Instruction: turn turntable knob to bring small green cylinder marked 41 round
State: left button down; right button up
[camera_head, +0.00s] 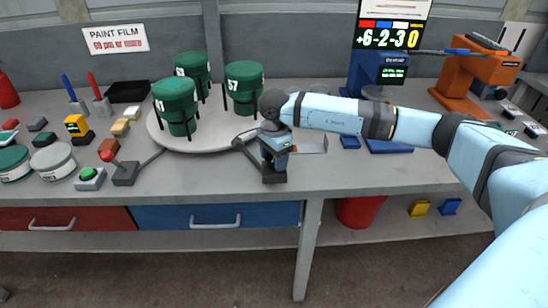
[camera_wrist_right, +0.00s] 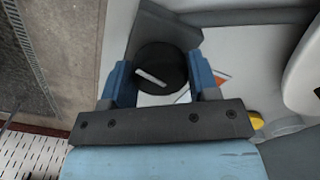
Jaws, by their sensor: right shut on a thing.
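The pale round turntable (camera_head: 215,143) stands on the bench with three dark green cylinders on dark legs. The front-left cylinder (camera_head: 177,100) has a white label that seems to read 41. Another cylinder (camera_head: 190,65) stands behind it, its label partly hidden, and one (camera_head: 244,80) to the right seems to read 57. The black round knob (camera_wrist_right: 163,70) with a white line shows in the right wrist view, on a dark mount. My right gripper (camera_wrist_right: 160,82) is shut on the knob, one blue finger at each side. In the head view my right gripper (camera_head: 275,152) points down and hides the knob. My left gripper is out of view.
A red-balled lever (camera_head: 109,152) and a green button (camera_head: 89,175) stand left of the turntable. Flat tins (camera_head: 54,160) and small blocks crowd the bench's left. A blue stand with a display (camera_head: 378,72) and an orange machine (camera_head: 470,72) stand at the right.

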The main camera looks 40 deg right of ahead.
jog(key=shift+n, duration=0.4)
dwell(1.3)
jog(key=o, duration=0.9)
jog(key=shift+r, duration=0.1)
notch_tip(320, 180, up, 14)
jog(key=shift+f, duration=0.15)
